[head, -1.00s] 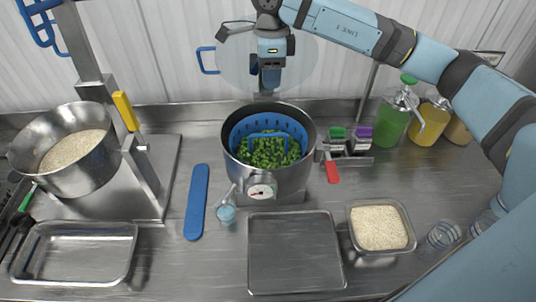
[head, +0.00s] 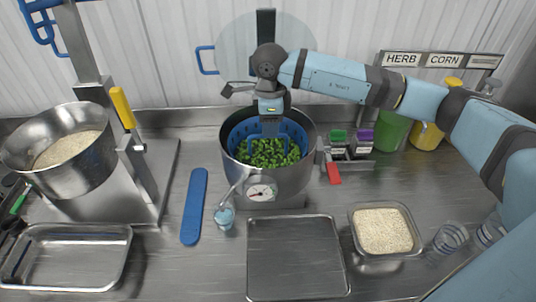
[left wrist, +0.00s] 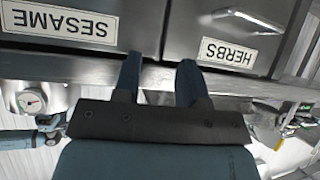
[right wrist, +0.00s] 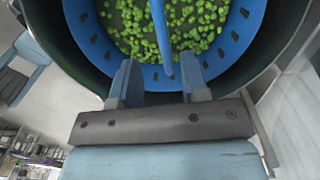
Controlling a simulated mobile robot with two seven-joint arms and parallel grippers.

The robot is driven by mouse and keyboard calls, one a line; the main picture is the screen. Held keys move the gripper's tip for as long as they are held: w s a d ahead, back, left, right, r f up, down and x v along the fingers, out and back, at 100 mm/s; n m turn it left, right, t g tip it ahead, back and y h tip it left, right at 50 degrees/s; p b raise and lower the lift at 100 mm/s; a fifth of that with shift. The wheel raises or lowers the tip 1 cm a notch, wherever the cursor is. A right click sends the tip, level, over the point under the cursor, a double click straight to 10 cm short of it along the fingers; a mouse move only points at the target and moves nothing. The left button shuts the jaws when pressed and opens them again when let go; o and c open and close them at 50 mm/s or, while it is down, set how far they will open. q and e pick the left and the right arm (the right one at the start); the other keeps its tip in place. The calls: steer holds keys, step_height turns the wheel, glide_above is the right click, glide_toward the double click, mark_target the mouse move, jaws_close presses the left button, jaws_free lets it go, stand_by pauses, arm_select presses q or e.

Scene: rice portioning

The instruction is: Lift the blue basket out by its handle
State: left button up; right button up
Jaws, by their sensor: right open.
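The blue basket (head: 298,130), holding green pieces, sits inside a steel pot (head: 270,184). In the right wrist view the basket's blue handle (right wrist: 160,35) runs across the green pieces, its near end in line with the gap between my fingers. My right gripper (head: 269,132) is open and points down over the basket; its fingers (right wrist: 160,80) are apart near the handle. I cannot tell whether they touch it. My left gripper (left wrist: 160,75) is open and empty, facing drawers labelled SESAME and HERBS; it is outside the head view.
A steel tray (head: 295,257) lies before the pot, with a rice container (head: 384,231) to its right. A blue bar (head: 195,206) and a small ladle (head: 225,216) lie left of the pot. A rice bowl (head: 62,155) stands at left.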

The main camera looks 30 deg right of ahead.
steer(key=f, duration=0.1)
steer(key=f+p, duration=0.1)
steer(key=f, duration=0.3)
steer(key=shift+w+p, duration=0.3)
steer(key=shift+w, duration=0.05)
steer(key=shift+f, duration=0.1)
steer(key=shift+f+b, duration=0.1)
steer(key=shift+b, duration=0.3)
jaws_close()
stand_by(1.5)
